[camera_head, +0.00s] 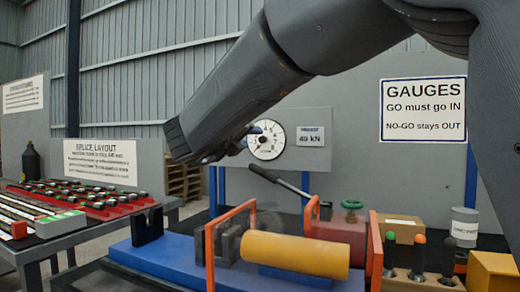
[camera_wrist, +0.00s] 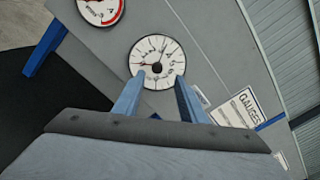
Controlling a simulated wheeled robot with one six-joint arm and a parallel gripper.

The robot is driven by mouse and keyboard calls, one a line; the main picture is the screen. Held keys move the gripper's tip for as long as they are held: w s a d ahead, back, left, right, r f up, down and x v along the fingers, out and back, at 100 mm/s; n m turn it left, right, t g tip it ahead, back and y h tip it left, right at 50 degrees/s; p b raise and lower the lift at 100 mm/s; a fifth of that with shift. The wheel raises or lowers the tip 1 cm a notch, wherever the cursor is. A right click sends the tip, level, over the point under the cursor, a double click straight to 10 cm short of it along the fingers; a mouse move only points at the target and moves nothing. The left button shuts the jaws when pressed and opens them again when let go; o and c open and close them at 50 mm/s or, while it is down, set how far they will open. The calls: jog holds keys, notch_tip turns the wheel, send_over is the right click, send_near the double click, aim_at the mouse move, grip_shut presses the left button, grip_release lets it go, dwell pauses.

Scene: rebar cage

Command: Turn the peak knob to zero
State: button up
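A white round dial (camera_head: 266,140) with a black needle is mounted on a grey panel. It also shows in the wrist view (camera_wrist: 157,62), with a small dark hub near its centre; I cannot clearly make out a separate peak knob. My gripper (camera_head: 244,138) is just left of the dial in the head view and partly overlaps its left edge. In the wrist view my gripper (camera_wrist: 160,75) is open, its two fingers apart over the lower part of the dial, with nothing between them. Contact with the dial cannot be told.
A second dial with a red arc (camera_wrist: 101,8) is at the upper left of the wrist view. A kN sign (camera_head: 311,136) is right of the first dial. Below are a black lever (camera_head: 280,181), a yellow cylinder (camera_head: 295,254) and orange frames. A GAUGES sign (camera_head: 423,110) hangs at right.

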aim_at(261, 139)
jog(key=shift+f+x, duration=0.15)
jog(key=shift+x, duration=1.9)
jog(key=shift+f+x, duration=0.2)
jog(key=shift+x, duration=1.85)
jog(key=shift+a, duration=0.1)
grip_shut()
